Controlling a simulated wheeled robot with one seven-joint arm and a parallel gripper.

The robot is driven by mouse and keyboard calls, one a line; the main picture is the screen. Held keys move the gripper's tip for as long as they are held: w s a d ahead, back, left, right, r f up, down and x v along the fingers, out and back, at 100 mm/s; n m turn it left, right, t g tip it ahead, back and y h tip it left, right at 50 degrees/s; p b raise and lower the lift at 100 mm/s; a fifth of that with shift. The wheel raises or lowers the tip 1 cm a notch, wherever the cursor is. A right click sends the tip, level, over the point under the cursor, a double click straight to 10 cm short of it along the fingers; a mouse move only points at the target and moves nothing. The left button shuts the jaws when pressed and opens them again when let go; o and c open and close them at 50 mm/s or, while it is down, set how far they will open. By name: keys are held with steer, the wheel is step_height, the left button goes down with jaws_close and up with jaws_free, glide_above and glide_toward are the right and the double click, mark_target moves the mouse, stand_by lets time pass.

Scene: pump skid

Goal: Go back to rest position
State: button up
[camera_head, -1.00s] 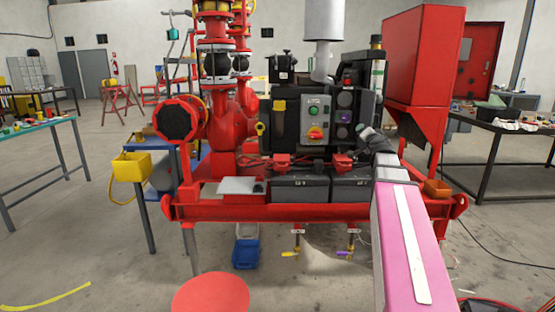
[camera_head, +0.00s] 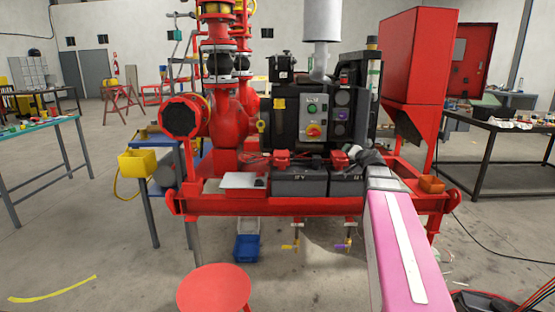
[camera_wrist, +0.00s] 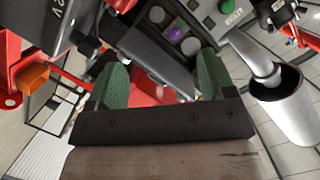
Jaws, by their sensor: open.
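My gripper shows in the wrist view (camera_wrist: 162,85) with its two green fingers apart and nothing between them. Past the fingers are the dark control panel with a purple button (camera_wrist: 176,35) and red parts of the skid. In the head view, my pink arm reaches from the lower right toward the red pump skid (camera_head: 310,205). The hand end of my arm is small and dark there, in front of the right battery, and its fingers cannot be made out. The grey control box (camera_head: 314,117) with its red and yellow switch stands left of the hand.
Two dark batteries (camera_head: 300,182) sit on the skid. A yellow bin (camera_head: 138,162) stands at the left, a blue crate (camera_head: 246,248) lies under the skid, and a red stool (camera_head: 214,289) is in front. A dark table (camera_head: 503,133) is at the right. Floor is open at the lower left.

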steer(key=s+a+f+n+g+y, duration=0.1)
steer(key=s+a+f+n+g, duration=0.2)
steer(key=f, duration=0.4)
steer(key=s+a+f+g, duration=0.2)
steer(key=a+f, duration=0.2)
steer(key=f, duration=0.3)
steer(key=s+a+f+n+g+h, duration=0.1)
steer(key=s+f+g, duration=0.4)
steer(key=s+f, duration=0.6)
steer(key=s+a+f+n+g+h, duration=0.2)
steer(key=s+a+f+g, duration=0.2)
steer(key=s+f, duration=0.7)
steer(key=shift+s+a+f+n+g, duration=0.25)
steer(key=shift+s+n+g, duration=0.05)
steer(key=shift+g, duration=0.5)
